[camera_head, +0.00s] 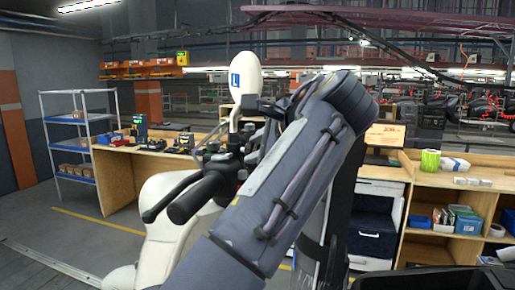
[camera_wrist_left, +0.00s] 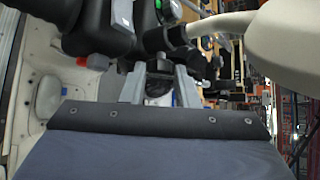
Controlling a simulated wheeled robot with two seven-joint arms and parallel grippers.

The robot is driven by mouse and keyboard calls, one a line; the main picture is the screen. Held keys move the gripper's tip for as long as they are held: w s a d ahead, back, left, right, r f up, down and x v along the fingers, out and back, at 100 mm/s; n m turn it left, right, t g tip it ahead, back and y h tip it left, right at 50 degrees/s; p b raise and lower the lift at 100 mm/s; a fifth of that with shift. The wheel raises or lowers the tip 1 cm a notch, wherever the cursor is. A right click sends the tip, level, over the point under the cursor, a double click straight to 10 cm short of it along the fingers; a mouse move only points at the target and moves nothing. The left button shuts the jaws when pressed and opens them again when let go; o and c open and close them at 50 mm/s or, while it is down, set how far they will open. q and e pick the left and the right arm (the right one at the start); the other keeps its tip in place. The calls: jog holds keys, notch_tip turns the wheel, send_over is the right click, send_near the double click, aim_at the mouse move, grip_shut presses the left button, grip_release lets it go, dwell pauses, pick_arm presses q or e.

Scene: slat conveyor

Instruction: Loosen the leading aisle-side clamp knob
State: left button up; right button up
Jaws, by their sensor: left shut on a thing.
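A white scooter (camera_head: 167,215) stands in front of me, with a black handlebar grip (camera_head: 195,200) and a white mirror head (camera_head: 245,78) bearing a blue L label. My left arm crosses in front of it and hides much of the handlebar. In the left wrist view my left gripper (camera_wrist_left: 158,88) has its two grey fingers on either side of a dark rounded part (camera_wrist_left: 158,82) below the handlebar controls, and is shut on it. I cannot tell for certain whether this part is the clamp knob. My right gripper is not in view.
A wooden workbench (camera_head: 118,182) with tools and a blue wire shelf (camera_head: 76,135) stand at the left. A wooden counter (camera_head: 440,178) with bins is at the right. The mirror head fills the upper right in the left wrist view (camera_wrist_left: 285,35), close to the gripper.

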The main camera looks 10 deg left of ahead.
pick_arm(q)
jog(key=shift+g, duration=0.3)
jog(key=o, duration=1)
jog(key=shift+c, duration=0.2)
